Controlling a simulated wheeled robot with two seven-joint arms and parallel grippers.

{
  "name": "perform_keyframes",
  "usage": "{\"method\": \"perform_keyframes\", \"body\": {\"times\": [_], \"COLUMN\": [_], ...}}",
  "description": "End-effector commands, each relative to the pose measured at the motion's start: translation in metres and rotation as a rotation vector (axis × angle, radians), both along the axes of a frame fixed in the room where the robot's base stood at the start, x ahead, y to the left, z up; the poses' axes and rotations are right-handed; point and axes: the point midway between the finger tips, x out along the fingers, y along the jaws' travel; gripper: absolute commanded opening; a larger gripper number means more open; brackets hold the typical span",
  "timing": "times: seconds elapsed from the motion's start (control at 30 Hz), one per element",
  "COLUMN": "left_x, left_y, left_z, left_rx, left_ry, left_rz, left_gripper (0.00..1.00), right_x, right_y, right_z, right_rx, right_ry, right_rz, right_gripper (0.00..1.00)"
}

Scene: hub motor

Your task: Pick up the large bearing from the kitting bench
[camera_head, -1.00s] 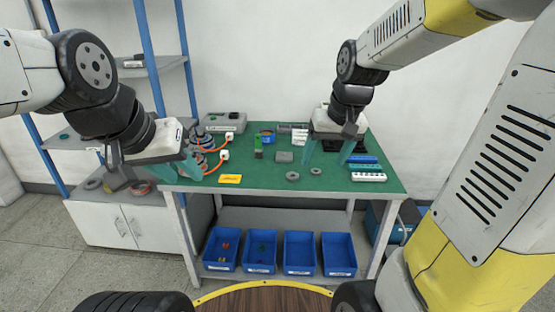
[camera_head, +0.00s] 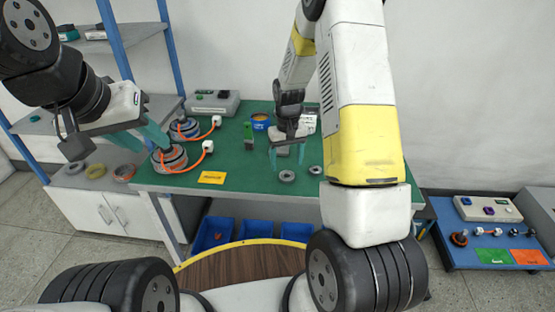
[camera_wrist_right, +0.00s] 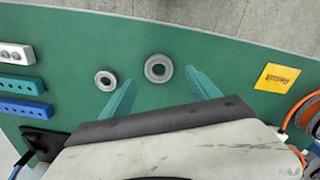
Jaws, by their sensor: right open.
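The large bearing (camera_head: 287,175) is a grey ring lying flat on the green bench top (camera_head: 240,165), near its front edge. It also shows in the right wrist view (camera_wrist_right: 158,80), beside the smaller bearing (camera_wrist_right: 106,81). My right gripper (camera_head: 287,158) is open and empty above the bench, just behind the large bearing in the head view. In the right wrist view, its teal fingers stand apart, with the large bearing between and slightly beyond their tips. My left gripper (camera_head: 152,136) is at the bench's left side, near the motor hubs; its opening is unclear.
Two hubs with orange cables (camera_head: 170,158) stand at the bench's left. A yellow label (camera_head: 212,177) lies near the front edge. A grey box (camera_head: 213,103) and blue bin (camera_head: 260,122) are behind. A blue side table (camera_head: 490,240) is at right. Bench around the bearings is clear.

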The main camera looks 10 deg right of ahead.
Motion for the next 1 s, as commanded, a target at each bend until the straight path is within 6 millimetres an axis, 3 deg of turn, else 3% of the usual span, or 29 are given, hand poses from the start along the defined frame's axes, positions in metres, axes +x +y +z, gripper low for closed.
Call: {"method": "perform_keyframes", "body": {"times": [0.3,0.63,0.9,1.0], "left_x": [0.0,0.0,0.0,0.0], "left_y": [0.0,0.0,0.0,0.0], "left_z": [0.0,0.0,0.0,0.0], "left_rx": [0.0,0.0,0.0,0.0], "left_ry": [0.0,0.0,0.0,0.0], "left_rz": [0.0,0.0,0.0,0.0], "left_gripper": [0.36,0.36,0.36,0.36], "right_x": [0.001,0.002,0.002,0.002], "right_y": [-0.002,-0.002,-0.002,-0.002], "right_z": [-0.045,-0.051,-0.051,-0.051], "right_rx": [0.0,0.0,0.0,0.0], "right_ry": [0.002,0.0,0.0,0.0], "right_rz": [-0.001,-0.001,-0.001,-0.001], "right_gripper": [0.71,0.69,0.16,0.01]}}
